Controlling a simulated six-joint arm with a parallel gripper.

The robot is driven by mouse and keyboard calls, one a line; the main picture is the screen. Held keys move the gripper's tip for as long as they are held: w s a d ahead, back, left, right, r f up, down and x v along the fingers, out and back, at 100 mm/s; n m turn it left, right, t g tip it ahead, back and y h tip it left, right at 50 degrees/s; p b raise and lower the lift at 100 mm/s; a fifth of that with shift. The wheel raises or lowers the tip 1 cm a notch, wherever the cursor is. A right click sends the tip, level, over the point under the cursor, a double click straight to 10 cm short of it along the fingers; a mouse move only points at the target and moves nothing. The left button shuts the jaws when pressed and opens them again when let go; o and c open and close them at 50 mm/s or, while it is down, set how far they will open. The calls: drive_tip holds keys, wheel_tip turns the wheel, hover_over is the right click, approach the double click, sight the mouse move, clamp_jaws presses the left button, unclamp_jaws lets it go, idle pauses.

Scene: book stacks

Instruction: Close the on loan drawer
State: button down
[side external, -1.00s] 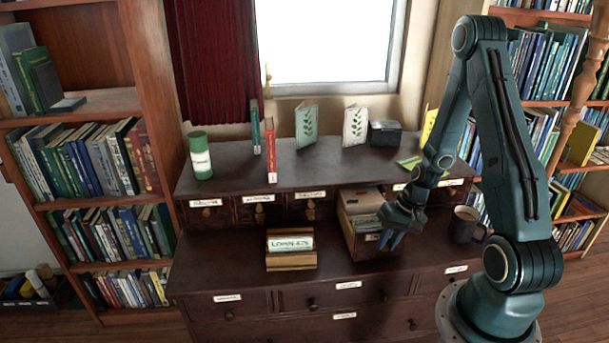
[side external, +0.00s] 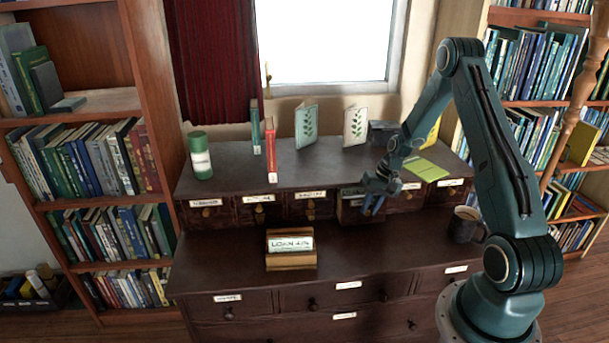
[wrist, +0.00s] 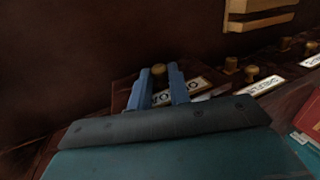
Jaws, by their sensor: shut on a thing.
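In the wrist view, the knob (wrist: 158,72) shows between my fingertips (wrist: 160,80). The drawer's white label (wrist: 182,91) is partly hidden behind a finger.
A wooden sign block (side external: 291,258) stands on the desk's lower top. A dark mug (side external: 465,226) stands at the right. Above are a green book (side external: 426,169), a dark box (side external: 383,133), small upright books and a green canister (side external: 200,158). The desktop before the drawer is clear.

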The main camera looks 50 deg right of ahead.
drive_tip(key=shift+w+d, duration=0.8)
drive_tip(key=shift+d, duration=0.05)
drive_tip(key=c, duration=1.3)
unclamp_jaws()
drive_tip(key=shift+r, duration=0.1)
drive_tip(key=v, duration=1.3)
drive_tip(key=shift+r, duration=0.35)
drive_tip(key=shift+s, duration=0.1)
